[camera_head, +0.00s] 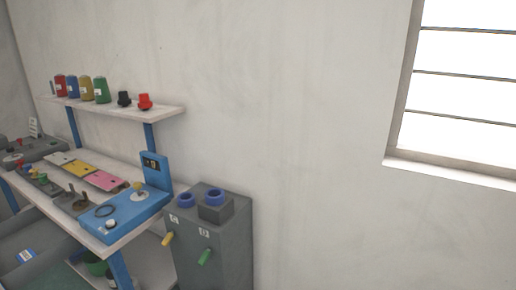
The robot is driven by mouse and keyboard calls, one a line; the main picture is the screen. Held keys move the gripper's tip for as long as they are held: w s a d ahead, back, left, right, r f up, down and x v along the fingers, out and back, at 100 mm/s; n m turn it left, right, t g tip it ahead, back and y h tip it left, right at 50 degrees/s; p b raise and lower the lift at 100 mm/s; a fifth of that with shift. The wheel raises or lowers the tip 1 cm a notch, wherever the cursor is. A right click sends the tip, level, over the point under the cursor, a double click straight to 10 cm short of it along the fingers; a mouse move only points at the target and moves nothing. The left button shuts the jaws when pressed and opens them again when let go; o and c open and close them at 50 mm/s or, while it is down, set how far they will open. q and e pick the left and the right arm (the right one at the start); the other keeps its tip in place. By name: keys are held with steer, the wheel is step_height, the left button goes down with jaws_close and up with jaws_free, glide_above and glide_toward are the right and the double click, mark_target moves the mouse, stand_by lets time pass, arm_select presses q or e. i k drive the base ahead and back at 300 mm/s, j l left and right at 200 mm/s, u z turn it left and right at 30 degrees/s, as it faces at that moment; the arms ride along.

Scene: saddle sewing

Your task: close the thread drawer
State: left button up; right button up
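A grey drawer-like box (50,241) shows at the lower left, below the workbench top. It appears to be pulled out, and a small blue-and-white item or label (27,256) shows at it. The picture edge cuts it off, and I cannot tell for sure that it is the thread drawer. Neither of my grippers is in view.
The workbench (104,243) with blue legs carries a blue device (125,213) and coloured plates. A shelf (150,111) above holds several thread spools (86,90). A grey cabinet (228,245) with two handles stands right of the bench. A window (465,75) is at right.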

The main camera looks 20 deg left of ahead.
mark_target(31, 228)
steer(key=j+u, duration=0.15)
steer(key=j, duration=0.35)
steer(key=i+j+u, duration=0.15)
steer(key=j, duration=0.3)
steer(key=j+u, duration=0.25)
steer(key=u, duration=0.25)
steer(key=j+u, duration=0.2)
steer(key=u, duration=0.25)
steer(key=j+u, duration=0.25)
steer(key=u, duration=0.25)
steer(key=i+j+u, duration=0.15)
steer(key=u, duration=0.3)
